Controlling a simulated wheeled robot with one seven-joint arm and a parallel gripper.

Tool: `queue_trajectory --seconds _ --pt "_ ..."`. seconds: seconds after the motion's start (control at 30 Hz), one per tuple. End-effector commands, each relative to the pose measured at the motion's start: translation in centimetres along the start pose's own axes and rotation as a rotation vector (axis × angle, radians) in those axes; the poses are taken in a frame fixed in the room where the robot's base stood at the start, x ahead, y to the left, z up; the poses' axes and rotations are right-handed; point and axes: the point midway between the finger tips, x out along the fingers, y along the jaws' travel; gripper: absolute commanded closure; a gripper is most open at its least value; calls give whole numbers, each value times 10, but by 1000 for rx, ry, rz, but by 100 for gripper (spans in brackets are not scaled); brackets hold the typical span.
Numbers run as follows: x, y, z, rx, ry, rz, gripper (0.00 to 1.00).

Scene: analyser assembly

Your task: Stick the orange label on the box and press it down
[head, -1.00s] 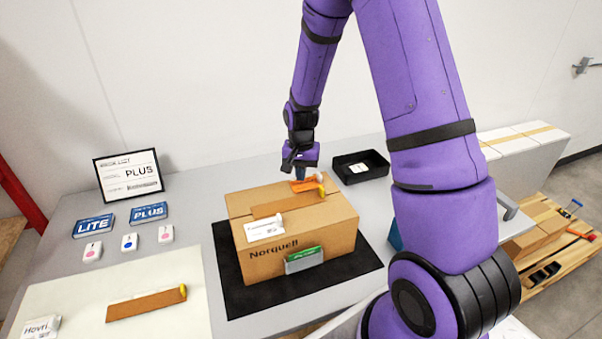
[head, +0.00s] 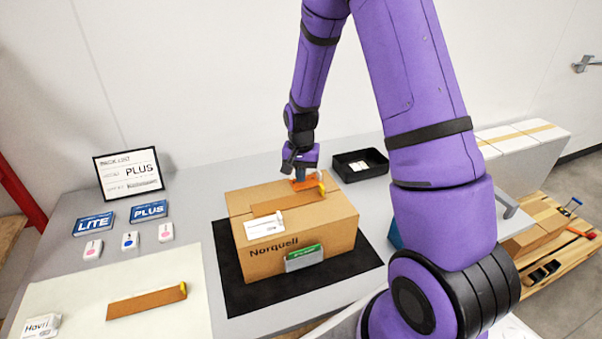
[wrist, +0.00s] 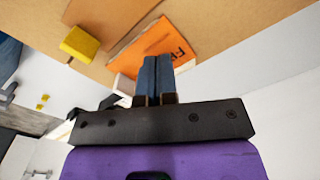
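The cardboard box (head: 300,236) marked "Norquell" stands on a black mat (head: 238,297). The orange label (head: 311,184) lies on the rear part of the box top. It also shows in the wrist view (wrist: 148,46) with dark print, looking flat on the cardboard. My gripper (head: 299,178) points down at the label from behind. In the wrist view its two blue fingers (wrist: 157,60) are together, with their tips over the label's edge. They seem to touch it, but contact is hard to confirm. The fingers hide part of the label.
A white label (head: 265,227) and a green-and-grey piece (head: 304,258) are on the box. A yellow-ended strip (head: 147,304) lies on the pale mat (head: 60,285) at left. A black tray (head: 345,172) stands behind the box. LITE (head: 93,225) and PLUS (head: 149,211) cards lie left.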

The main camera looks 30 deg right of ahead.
Motion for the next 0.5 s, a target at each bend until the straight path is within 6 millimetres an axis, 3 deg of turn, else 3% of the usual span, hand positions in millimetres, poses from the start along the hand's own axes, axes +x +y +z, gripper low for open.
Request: queue_trajectory --seconds 0.5 --pt "5 0 0 0 1 0 100"
